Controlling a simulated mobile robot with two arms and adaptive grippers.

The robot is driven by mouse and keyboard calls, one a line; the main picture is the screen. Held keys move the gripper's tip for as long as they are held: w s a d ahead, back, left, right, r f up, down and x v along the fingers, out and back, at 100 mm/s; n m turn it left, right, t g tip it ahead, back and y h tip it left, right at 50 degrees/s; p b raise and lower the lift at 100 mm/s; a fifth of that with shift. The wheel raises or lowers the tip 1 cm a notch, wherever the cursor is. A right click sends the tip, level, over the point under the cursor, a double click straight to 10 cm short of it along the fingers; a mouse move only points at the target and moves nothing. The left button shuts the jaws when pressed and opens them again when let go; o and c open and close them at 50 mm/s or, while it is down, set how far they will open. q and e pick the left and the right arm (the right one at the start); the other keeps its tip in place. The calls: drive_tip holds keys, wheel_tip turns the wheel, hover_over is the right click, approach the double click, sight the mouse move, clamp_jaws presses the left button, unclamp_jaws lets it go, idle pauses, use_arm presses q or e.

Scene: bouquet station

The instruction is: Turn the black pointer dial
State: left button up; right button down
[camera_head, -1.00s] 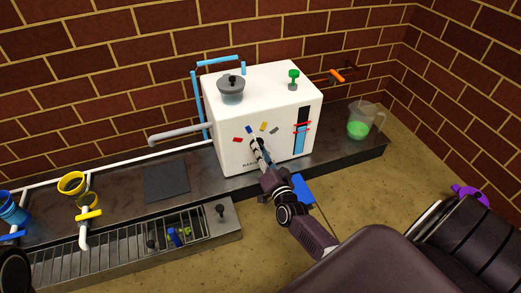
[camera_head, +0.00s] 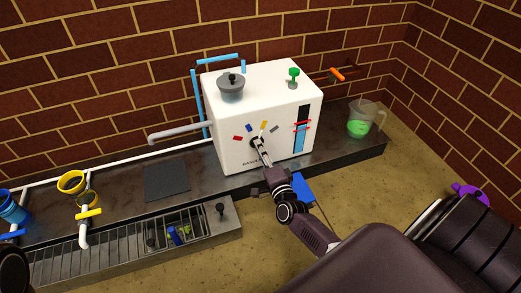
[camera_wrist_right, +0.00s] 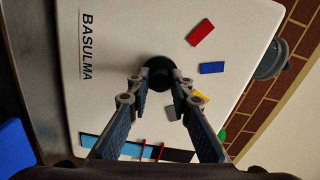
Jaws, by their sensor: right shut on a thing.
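The black pointer dial (camera_head: 256,142) is on the front face of the white box (camera_head: 236,143), among red, blue, yellow and grey marks. In the wrist view, the dark round dial (camera_wrist_right: 158,70) is between the fingertips. My right gripper (camera_head: 260,147) reaches up to the box front, and its fingers are shut on the dial. It also shows in the wrist view (camera_wrist_right: 160,84), one finger on each side of the dial. The fingers partly hide the dial, and I cannot tell which mark its pointer faces. My left gripper is not clearly in view.
A grey lidded pot (camera_head: 231,90) and a green knob (camera_head: 293,76) are on the box top. A jug with green liquid (camera_head: 359,122) stands to the right on the dark counter (camera_head: 340,150). A grey pipe (camera_head: 178,134) juts left. Yellow funnels and valves are further left.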

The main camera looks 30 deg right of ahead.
idle(0.4)
drive_tip(key=c, duration=1.7)
unclamp_jaws()
drive_tip(key=shift+c, duration=0.2)
drive_tip(key=shift+s, duration=0.15)
drive_tip(key=v, duration=1.1)
drive_tip(key=shift+s, duration=0.4)
drive_tip(key=shift+a, duration=0.15)
